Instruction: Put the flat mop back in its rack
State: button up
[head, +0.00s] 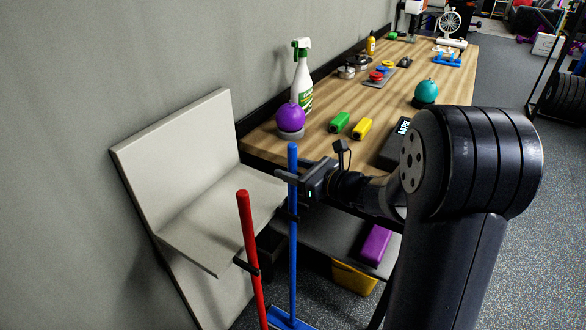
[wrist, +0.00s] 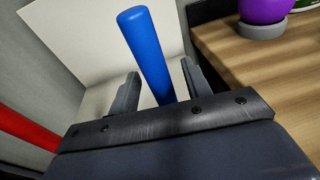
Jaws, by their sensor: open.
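The flat mop, with a blue handle (head: 292,240) and a flat blue head (head: 287,319), stands upright on the floor beside a pale board with a ledge (head: 190,150), which seems to be the rack. A dark clip (head: 289,215) sits at the handle. My gripper (head: 289,173) is near the top of the blue handle. In the wrist view its open fingers (wrist: 160,85) are on either side of the blue handle (wrist: 150,50); contact is not clear. A red handle (head: 250,250) stands to the left in another dark clip (head: 246,266); its lower end is out of view.
A wooden bench (head: 270,150) to the right holds a purple ball (head: 291,117), a spray bottle (head: 302,80), a teal ball (head: 426,91) and small items. Under it are a purple block (head: 375,245) and a yellow bin (head: 353,278). Open floor lies at right.

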jog(key=v, duration=1.1)
jog(key=shift+w+a, duration=0.1)
jog(key=x, duration=1)
jog(key=shift+w+a, duration=0.15)
jog(key=shift+a, duration=0.1)
jog(key=shift+w+r+p, duration=0.15)
jog(key=shift+r+p, duration=0.05)
jog(key=shift+p, duration=0.1)
jog(key=shift+r, duration=0.25)
jog(key=shift+f, duration=0.15)
